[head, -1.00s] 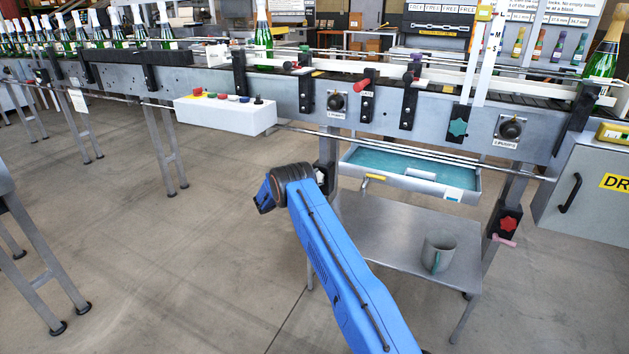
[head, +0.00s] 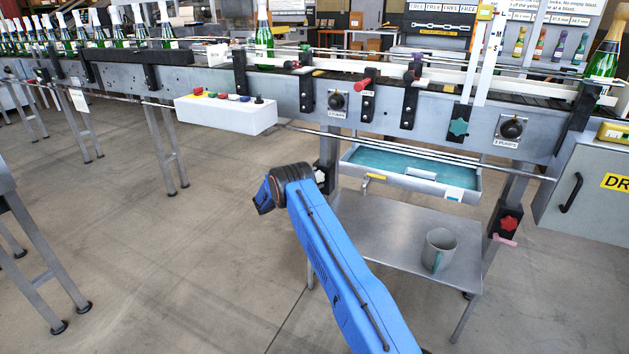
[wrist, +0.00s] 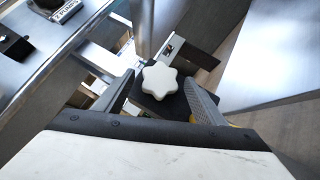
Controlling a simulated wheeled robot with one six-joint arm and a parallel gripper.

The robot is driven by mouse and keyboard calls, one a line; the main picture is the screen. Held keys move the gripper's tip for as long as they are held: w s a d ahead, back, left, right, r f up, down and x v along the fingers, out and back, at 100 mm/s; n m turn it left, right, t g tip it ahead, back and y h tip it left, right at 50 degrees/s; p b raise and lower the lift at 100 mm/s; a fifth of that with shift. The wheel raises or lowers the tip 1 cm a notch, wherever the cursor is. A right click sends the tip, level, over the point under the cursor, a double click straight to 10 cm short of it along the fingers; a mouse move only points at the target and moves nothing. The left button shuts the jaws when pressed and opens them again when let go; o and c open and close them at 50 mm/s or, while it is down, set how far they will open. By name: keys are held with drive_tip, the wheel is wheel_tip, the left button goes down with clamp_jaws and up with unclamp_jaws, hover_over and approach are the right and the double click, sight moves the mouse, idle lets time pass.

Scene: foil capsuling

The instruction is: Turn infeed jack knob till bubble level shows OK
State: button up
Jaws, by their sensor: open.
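A white star-shaped knob (wrist: 160,79) on a dark block sits between the two fingers of my gripper (wrist: 159,88) in the wrist view. The fingers are open on either side of it; I cannot tell whether either one touches it. In the head view a small white knob (head: 320,176) shows on the dark block of the conveyor leg, just beyond the end of my blue arm. My fingers are hidden there. I cannot make out a bubble level or its reading in either view.
A red star knob (head: 508,223) is on the right leg. A white button box (head: 225,115) hangs on the conveyor.

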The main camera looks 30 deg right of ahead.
drive_tip(key=v, duration=1.7)
drive_tip(key=shift+d+r, duration=0.1)
drive_tip(key=shift+r, duration=0.05)
